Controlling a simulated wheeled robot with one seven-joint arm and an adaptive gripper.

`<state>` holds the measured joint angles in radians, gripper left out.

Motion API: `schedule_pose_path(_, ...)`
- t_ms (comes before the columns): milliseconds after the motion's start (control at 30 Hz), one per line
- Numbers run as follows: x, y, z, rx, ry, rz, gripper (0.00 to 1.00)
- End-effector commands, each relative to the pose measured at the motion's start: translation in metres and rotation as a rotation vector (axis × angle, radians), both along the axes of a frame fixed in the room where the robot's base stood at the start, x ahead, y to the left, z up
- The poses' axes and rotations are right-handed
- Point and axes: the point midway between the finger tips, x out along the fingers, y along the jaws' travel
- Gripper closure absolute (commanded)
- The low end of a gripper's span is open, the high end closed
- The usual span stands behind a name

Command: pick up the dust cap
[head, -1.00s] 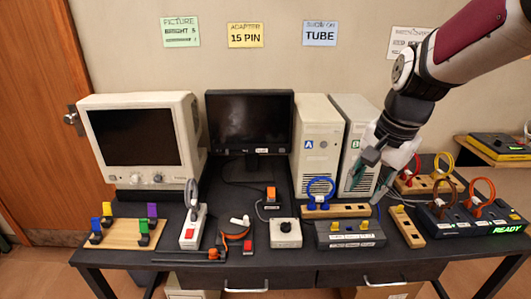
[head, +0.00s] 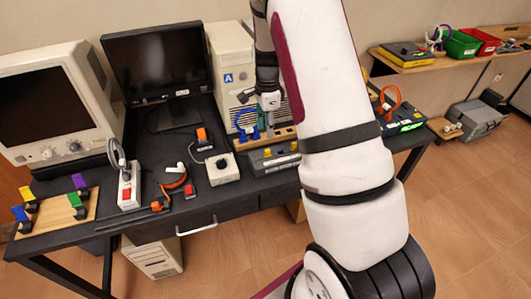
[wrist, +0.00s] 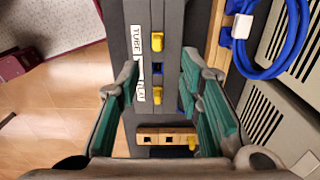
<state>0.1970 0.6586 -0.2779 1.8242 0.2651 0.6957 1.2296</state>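Small yellow pieces that look like caps show in the wrist view. Another yellow cap (wrist: 193,142) is on a wooden block (wrist: 150,132) with square holes. I cannot tell which is the dust cap. My gripper (wrist: 160,78) is open, its green-padded fingers apart over the grey box, nothing between them held. In the head view my gripper (head: 268,102) is near the blue cable loop, partly behind my arm.
A blue cable loop (wrist: 270,70) sits right of the fingers in the wrist view, beside a vented computer tower (wrist: 275,110). In the head view the grey box (head: 265,165) is partly hidden by my arm. A white dial box (head: 222,170) stands left of it.

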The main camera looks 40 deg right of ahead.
Motion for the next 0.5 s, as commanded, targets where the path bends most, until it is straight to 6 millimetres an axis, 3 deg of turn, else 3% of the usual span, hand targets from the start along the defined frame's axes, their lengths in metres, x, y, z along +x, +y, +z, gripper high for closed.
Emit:
schedule_pose_path(200, -0.001, 0.000, -0.036, 0.000, 0.002, 0.002, 0.67)
schedule_pose_path(500, -0.003, 0.001, -0.057, 0.001, 0.003, 0.003, 0.67)
